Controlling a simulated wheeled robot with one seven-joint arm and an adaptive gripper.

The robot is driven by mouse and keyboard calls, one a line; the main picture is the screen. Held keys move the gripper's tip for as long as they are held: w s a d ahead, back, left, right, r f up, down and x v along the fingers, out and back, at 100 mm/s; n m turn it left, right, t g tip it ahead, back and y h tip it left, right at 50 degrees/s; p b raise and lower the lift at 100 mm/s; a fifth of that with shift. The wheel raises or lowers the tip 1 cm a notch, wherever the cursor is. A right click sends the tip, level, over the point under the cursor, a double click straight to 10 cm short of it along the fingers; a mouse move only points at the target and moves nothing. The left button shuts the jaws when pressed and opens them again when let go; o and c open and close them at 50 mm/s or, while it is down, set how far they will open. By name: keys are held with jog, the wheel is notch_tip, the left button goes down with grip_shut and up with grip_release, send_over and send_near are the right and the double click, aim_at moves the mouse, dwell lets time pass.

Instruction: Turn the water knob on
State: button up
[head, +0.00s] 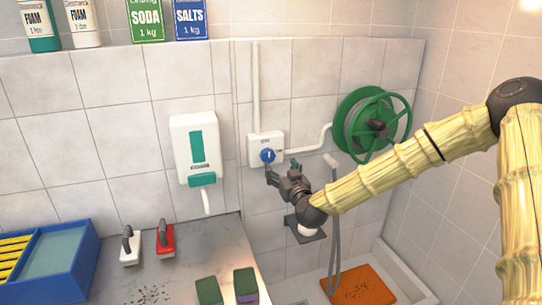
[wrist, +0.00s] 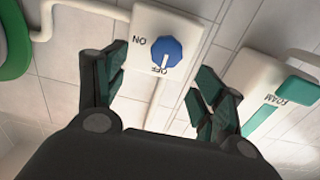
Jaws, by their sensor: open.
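The water knob (head: 267,155) is a blue dial on a white wall box (head: 257,148). It also shows in the wrist view (wrist: 167,51), upside down, with its white pointer line toward the OFF mark; the ON mark is to the side. My gripper (head: 272,171) is just below and in front of the knob in the head view. In the wrist view its two dark fingers (wrist: 160,78) are apart, with the knob beyond and between them. The fingers hold nothing. I cannot tell whether a fingertip touches the box.
A green hose reel (head: 372,126) is on the wall right of the box, joined by a white pipe. A foam dispenser (head: 195,148) hangs to the left. A counter (head: 190,262) with brushes, sponges and a blue tray (head: 78,275) lies below left. An orange mat (head: 360,288) lies in the basin.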

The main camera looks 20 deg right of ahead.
aim_at(270, 158)
jog(key=w+p, duration=0.1)
jog(key=w, duration=0.2)
jog(key=w+a+p, duration=0.1)
jog(key=w, duration=0.2)
jog(key=w+p, duration=0.1)
jog(key=w, duration=0.2)
jog(key=shift+w+a+f, duration=0.1)
jog(key=shift+w+a, duration=0.1)
jog(key=shift+w, duration=0.05)
jog(key=shift+d, duration=0.1)
jog(key=c, duration=1)
